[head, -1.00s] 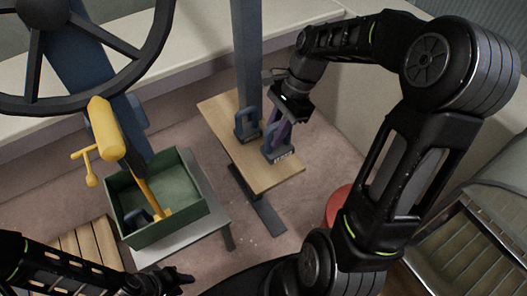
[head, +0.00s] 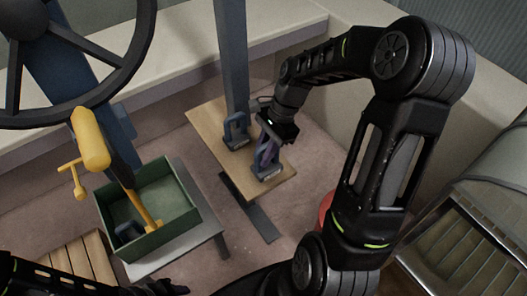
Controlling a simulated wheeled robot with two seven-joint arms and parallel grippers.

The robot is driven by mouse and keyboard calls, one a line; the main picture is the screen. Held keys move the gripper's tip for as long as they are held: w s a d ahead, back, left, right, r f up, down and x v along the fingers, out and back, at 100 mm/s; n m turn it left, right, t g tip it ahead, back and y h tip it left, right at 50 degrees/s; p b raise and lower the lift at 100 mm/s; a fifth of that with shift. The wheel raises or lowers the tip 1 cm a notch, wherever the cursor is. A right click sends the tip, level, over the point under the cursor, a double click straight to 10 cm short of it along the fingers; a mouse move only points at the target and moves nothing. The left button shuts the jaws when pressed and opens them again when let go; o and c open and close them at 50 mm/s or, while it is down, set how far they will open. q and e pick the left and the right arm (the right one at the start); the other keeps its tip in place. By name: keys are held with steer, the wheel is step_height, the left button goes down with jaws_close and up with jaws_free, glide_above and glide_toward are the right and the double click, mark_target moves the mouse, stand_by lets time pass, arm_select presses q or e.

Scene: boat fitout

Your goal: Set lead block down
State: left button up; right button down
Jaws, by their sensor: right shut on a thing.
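A blue-grey lead block with a loop handle (head: 264,171) is over the right part of the wooden table top (head: 215,163). My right gripper (head: 271,147) is shut on it from above, its fingers at the handle. The block is upright and looks at or just above the wood; I cannot tell if it touches. A second similar block (head: 236,133) stands on the table to its left, beside the blue post. Another dark blue-grey block (head: 128,231) lies in the green crate (head: 166,236). My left gripper (head: 168,288) is at the bottom edge, small and dark, away from the blocks.
The crate stands on a grey table (head: 205,238) at left, with a yellow-handled tool (head: 91,142) rising over it. A blue post (head: 232,65) rises behind the wooden table. A red round thing (head: 326,207) is partly hidden behind my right arm. A steering wheel fills the upper left.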

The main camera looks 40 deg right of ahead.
steer(key=shift+f, duration=1.7)
steer(key=shift+f, duration=0.15)
steer(key=c, duration=1.3)
jaws_free()
steer(key=v, duration=1.2)
steer(key=shift+s+p, duration=0.1)
steer(key=shift+p, duration=0.2)
